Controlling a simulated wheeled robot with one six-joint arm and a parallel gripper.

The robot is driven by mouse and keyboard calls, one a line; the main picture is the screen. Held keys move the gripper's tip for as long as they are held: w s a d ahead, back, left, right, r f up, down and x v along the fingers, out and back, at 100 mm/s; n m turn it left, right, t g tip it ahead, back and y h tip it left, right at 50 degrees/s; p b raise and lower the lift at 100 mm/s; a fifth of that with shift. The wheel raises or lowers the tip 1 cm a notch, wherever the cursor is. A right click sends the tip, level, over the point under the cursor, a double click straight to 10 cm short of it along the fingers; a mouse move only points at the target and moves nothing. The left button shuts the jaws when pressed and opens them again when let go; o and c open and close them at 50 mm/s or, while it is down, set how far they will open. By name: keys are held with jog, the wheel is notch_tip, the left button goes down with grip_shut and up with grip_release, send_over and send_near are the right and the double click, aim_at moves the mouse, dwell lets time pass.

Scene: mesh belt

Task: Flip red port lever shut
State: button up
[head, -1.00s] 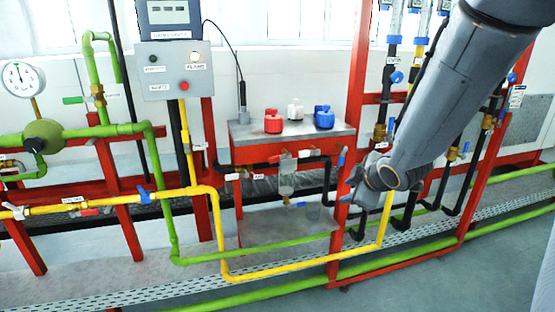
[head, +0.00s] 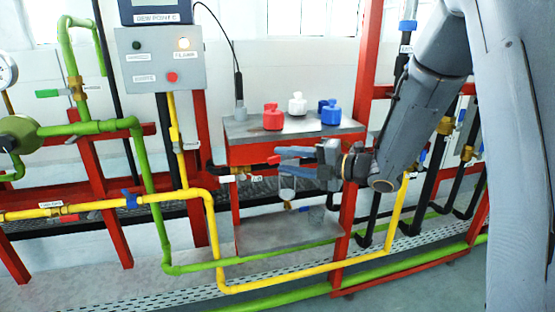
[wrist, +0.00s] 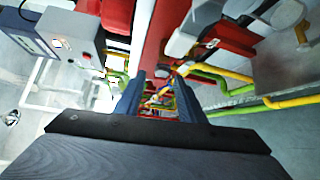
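A small red lever (head: 274,160) shows at the sampling port pipework, just under the front edge of the metal shelf. My gripper (head: 281,160) reaches in from the right at about the lever's height, fingers pointing left. Its two blue-grey fingers are apart, with their tips close to the lever. I cannot tell whether they touch it. In the wrist view my gripper (wrist: 160,92) is open, with no clear object held between the fingers. The fingers and hand hide much of the port's glass vessel and fittings.
The shelf (head: 240,132) carries a red cap (head: 273,118), a white cap (head: 297,104) and a blue cap (head: 331,115). A yellow pipe (head: 212,240) and a red post (head: 350,215) stand around the port. A grey control box (head: 150,72) is at upper left.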

aim_at(280, 158)
jog(key=shift+x, duration=1.6)
grip_shut()
jog(key=shift+w+m+y+b, duration=0.1)
jog(key=shift+m+y+b, duration=0.25)
jog(key=shift+b, duration=0.2)
jog(key=shift+r+m+t+y+b, duration=0.3)
jog(key=shift+m+t+y+b, duration=0.05)
jog(key=shift+m+t, duration=0.1)
grip_release()
jog(key=shift+d, duration=0.1)
